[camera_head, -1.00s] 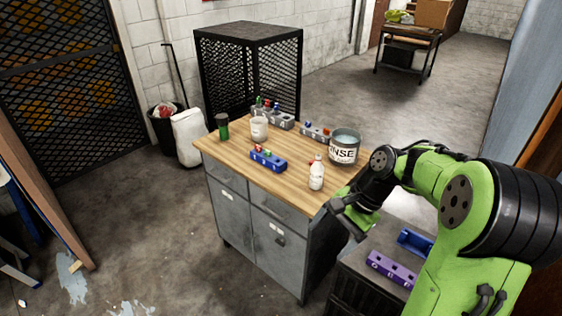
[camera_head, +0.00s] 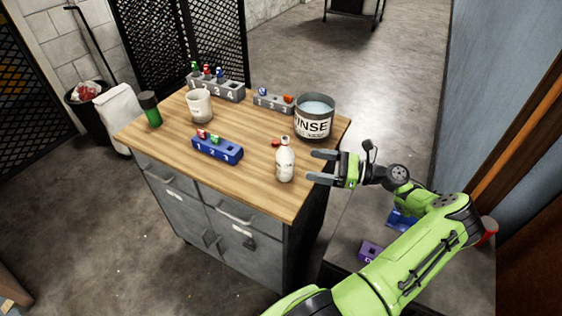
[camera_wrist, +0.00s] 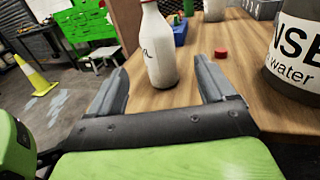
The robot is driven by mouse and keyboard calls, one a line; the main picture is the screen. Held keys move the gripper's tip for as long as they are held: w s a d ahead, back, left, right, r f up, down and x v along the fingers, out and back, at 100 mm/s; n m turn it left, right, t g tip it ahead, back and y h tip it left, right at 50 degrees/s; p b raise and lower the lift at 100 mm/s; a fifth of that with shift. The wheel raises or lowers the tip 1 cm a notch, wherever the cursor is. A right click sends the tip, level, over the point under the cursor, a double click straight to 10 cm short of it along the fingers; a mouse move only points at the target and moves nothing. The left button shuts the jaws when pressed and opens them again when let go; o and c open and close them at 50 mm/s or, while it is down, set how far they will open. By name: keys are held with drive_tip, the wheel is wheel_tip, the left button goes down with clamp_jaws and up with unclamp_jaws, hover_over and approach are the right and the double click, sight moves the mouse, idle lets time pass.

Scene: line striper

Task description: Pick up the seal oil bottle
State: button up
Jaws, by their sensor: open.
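A white bottle (camera_head: 285,163) with a dark mark on its side stands upright near the front right edge of the wooden tabletop. I take it for the seal oil bottle; its label is too small to read. In the wrist view the bottle (camera_wrist: 158,50) stands beyond my fingertips, between their lines. My gripper (camera_head: 322,167) is open and empty, to the right of the bottle with its fingers pointing at it. In the wrist view both fingers (camera_wrist: 163,80) are apart and touch nothing.
The rinse water pot (camera_head: 314,118) stands close behind the bottle, with a small red cap (camera_head: 276,143) nearby. A blue block (camera_head: 217,148), white cup (camera_head: 199,105), green-and-black container (camera_head: 150,108) and grey numbered racks (camera_head: 216,88) stand farther left and back.

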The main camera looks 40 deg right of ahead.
sight(285, 160)
drive_tip(key=b+x, duration=0.2)
drive_tip(key=x, duration=0.7)
drive_tip(key=shift+w+a+f, duration=0.15)
drive_tip(key=shift+a, duration=0.05)
drive_tip(key=c, duration=1.2)
